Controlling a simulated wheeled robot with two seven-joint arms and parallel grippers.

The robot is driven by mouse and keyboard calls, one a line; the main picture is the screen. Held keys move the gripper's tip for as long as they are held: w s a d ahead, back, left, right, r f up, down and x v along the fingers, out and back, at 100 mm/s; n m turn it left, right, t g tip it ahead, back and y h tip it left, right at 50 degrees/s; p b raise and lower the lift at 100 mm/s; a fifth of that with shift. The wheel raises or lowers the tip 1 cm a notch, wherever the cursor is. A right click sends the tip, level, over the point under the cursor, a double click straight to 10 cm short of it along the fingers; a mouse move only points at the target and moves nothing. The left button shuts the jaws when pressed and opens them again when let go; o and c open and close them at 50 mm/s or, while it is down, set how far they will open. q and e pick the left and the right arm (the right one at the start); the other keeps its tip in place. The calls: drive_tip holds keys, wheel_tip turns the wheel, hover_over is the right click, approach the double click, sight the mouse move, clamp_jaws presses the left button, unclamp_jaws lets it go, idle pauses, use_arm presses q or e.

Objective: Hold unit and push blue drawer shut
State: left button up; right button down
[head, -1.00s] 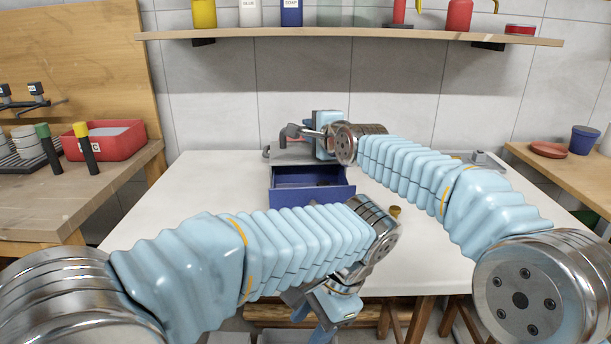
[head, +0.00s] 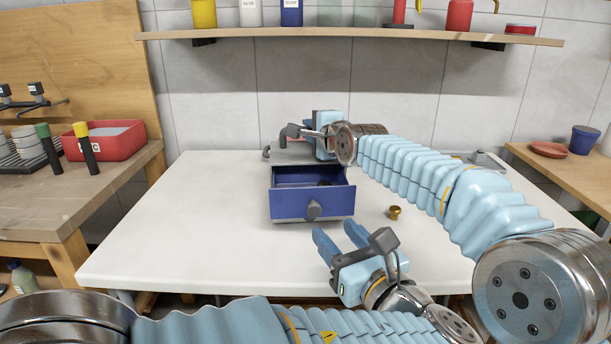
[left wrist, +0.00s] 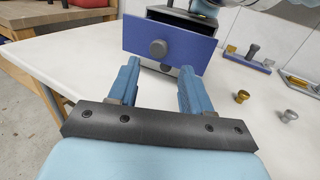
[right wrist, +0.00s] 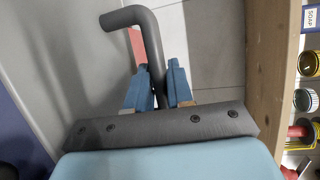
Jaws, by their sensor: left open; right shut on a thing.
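The blue drawer (head: 300,204) stands pulled out of a grey unit (head: 290,155) on the white table, with a round grey knob (head: 314,210) on its front. The drawer front also shows in the left wrist view (left wrist: 185,47). My left gripper (head: 337,236) is open and empty in front of the drawer, its fingers pointing toward the drawer front and apart from it. My right gripper (right wrist: 158,85) is shut on a grey bent handle (right wrist: 148,40) at the unit's top. In the head view my right gripper (head: 312,132) partly hides the unit.
A blue rack with metal parts (left wrist: 250,60) stands farther right. The table left of the drawer is clear. A shelf (head: 350,38) with bottles hangs above the back.

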sight(317, 212)
use_arm(q)
drive_tip(key=shift+x, duration=3.15)
drive_tip(key=c, duration=0.9)
drive_tip(key=shift+w+a, duration=0.2)
drive_tip(key=shift+w, duration=1.9)
drive_tip(key=shift+w+a, duration=0.2)
drive_tip(key=shift+w, duration=1.9)
drive_tip(key=o, duration=0.9)
